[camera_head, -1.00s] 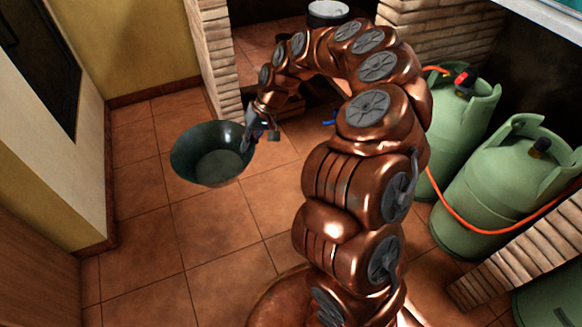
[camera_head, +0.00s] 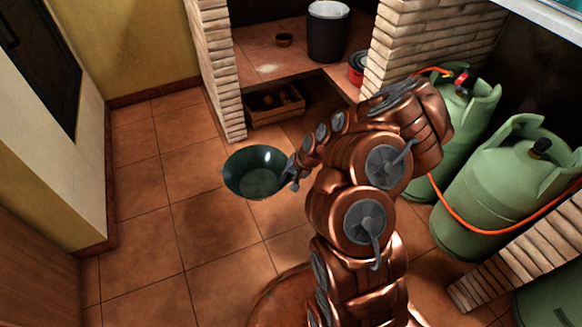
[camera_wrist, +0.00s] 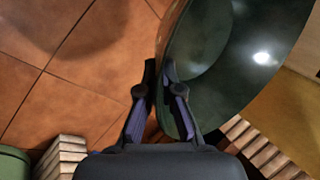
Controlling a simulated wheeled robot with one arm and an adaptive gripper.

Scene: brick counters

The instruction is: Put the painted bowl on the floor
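The painted bowl (camera_head: 256,172) is dark green and glossy, with its open side up in the head view. My gripper (camera_head: 293,174) is shut on the right rim of the bowl. In the wrist view the bowl (camera_wrist: 225,70) fills the upper right, and my gripper's fingers (camera_wrist: 161,88) pinch its near edge. The bowl appears held above the tiled floor (camera_head: 150,230); a dark shadow lies on the tiles in the wrist view. The exact height cannot be told.
Several green gas cylinders (camera_head: 494,190) with an orange hose stand at the right. A brick pillar (camera_head: 215,70) and a wooden crate (camera_head: 274,104) under the tiled counter lie behind the bowl. The floor left of the bowl is clear.

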